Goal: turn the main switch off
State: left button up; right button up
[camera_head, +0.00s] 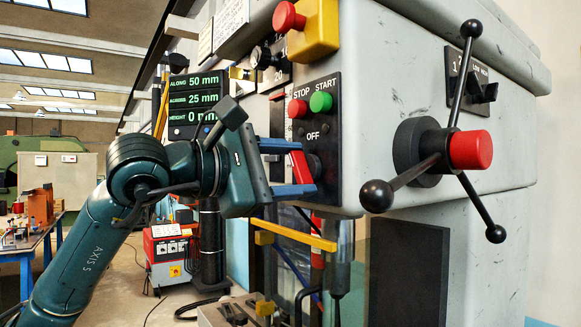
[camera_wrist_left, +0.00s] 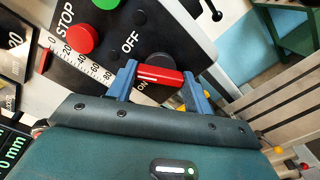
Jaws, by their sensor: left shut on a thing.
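The main switch is a red handle (camera_wrist_left: 160,74) with a white line, in front of a round black base on the black panel. In the wrist view the OFF label is above its left end and the ON label is partly hidden below. I cannot tell for certain which mark the handle points to. In the head view the red handle (camera_head: 300,166) shows between the blue fingers. My left gripper (camera_head: 292,168) is shut on it, one finger at each side; its fingers also show in the wrist view (camera_wrist_left: 160,80). My right gripper is not in view.
A red STOP button (camera_head: 297,108) and a green START button (camera_head: 321,102) sit just above the switch. A red-capped hub (camera_head: 470,149) with black ball-ended levers stands out at the right. A yellow bar (camera_head: 293,234) runs below my gripper.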

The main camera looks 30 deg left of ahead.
pick_arm(q)
jog(key=m, duration=0.5)
jog(key=shift+m, duration=0.4)
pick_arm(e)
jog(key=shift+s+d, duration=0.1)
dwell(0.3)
pick_arm(q)
jog(key=o, duration=1)
jog(key=b+v, duration=0.4)
jog(key=v, duration=0.9)
jog(key=shift+s, duration=0.1)
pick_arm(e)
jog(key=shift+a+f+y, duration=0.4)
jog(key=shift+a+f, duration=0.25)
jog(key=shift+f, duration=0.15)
